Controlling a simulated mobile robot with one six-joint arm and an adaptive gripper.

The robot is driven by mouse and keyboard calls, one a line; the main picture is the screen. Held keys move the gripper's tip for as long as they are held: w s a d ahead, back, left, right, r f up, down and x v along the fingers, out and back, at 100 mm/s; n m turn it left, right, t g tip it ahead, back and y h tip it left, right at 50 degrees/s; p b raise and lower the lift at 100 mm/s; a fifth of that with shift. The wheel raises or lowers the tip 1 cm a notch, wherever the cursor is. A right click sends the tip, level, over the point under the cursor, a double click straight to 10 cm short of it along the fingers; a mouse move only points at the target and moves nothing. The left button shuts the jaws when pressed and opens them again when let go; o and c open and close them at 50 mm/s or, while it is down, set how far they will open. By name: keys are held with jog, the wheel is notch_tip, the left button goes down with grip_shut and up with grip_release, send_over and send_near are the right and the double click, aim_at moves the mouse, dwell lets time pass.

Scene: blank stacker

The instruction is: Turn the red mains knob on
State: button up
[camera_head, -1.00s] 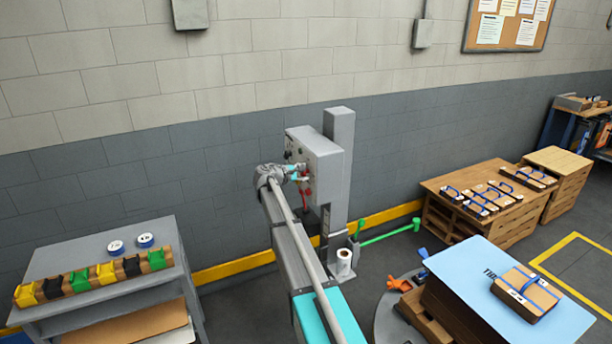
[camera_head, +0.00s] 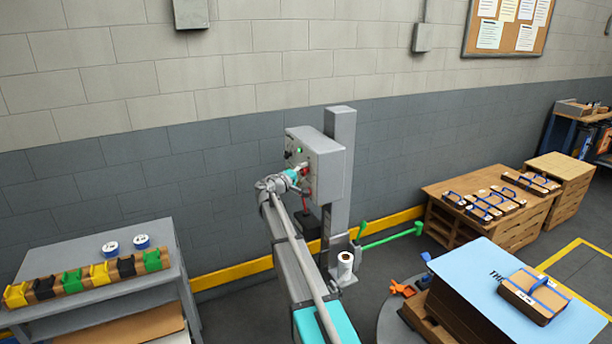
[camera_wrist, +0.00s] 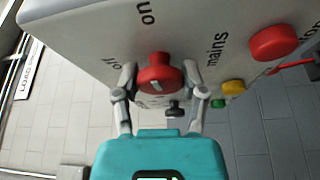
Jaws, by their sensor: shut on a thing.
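The red mains knob (camera_wrist: 158,75) is on the light grey panel in the wrist view. The words "off", "on" and "mains" are printed around it. A small pale mark shows on the knob's face. My gripper (camera_wrist: 161,84) has one finger on each side of the knob and is shut on it. In the head view my gripper (camera_head: 297,177) is at the front of the grey control box (camera_head: 326,172), which is fixed to a grey post. A green light (camera_head: 300,150) glows on the box front. My gripper partly hides the controls there.
In the wrist view a large red button (camera_wrist: 274,43), a yellow button (camera_wrist: 233,87), a green button (camera_wrist: 218,103) and a black knob (camera_wrist: 175,108) are near my fingers. A grey bench (camera_head: 100,297) stands left and a blue-topped stack (camera_head: 470,262) right.

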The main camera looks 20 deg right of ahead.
jog(key=shift+a+f+m, duration=0.1)
jog(key=shift+a+m, duration=0.05)
jog(key=shift+m, duration=0.25)
jog(key=o, duration=1.1)
jog(key=shift+o, duration=0.2)
